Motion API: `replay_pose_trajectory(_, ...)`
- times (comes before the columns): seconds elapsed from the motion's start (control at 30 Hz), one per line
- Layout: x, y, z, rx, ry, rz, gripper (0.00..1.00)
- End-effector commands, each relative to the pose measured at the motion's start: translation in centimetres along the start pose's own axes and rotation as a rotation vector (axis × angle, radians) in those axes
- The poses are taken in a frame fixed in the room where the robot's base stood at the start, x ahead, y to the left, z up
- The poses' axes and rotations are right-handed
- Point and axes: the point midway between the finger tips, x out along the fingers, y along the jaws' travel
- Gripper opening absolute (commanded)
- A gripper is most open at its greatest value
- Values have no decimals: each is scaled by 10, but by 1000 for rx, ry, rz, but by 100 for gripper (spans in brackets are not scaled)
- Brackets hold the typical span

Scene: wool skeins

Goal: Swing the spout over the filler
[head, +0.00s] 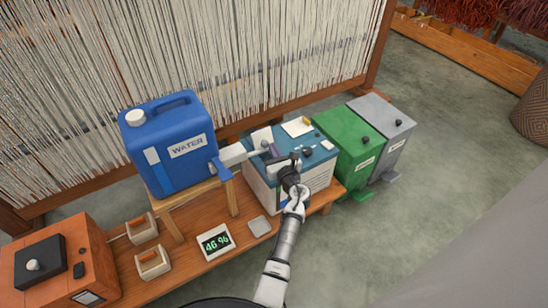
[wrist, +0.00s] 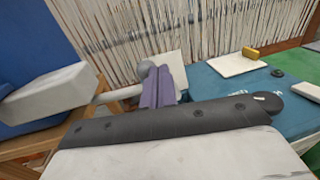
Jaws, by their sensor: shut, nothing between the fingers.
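The blue water jug (head: 180,150) stands on a wooden stand. Its white spout (head: 233,154) points right, and its thin tube reaches over the left edge of the teal-topped box (head: 318,150). In the wrist view the spout (wrist: 50,92) comes in from the left, and a grey ball (wrist: 146,70) shows near the tube's end. My gripper (head: 271,152) is over the box's left part. Its purple fingers (wrist: 160,90) are shut and empty, close beside the tube's end; I cannot tell whether they touch. A pale upright flap (head: 262,137) stands behind them. The filler opening is hidden.
Green (head: 345,145) and grey (head: 385,130) bins stand right of the box. A display reading 46 % (head: 216,242) and an orange box (head: 62,262) are on the bench at left. Hanging yarn (head: 250,60) closes off the back.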

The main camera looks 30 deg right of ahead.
Motion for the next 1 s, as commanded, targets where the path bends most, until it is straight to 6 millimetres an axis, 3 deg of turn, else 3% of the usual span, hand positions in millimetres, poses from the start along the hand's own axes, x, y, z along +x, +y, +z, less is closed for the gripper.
replay_pose_trajectory(0.33, 15, -3, 0, -2, 0, -1, 0)
replay_pose_trajectory(1.0, 16, -2, 0, -1, 0, -1, 0)
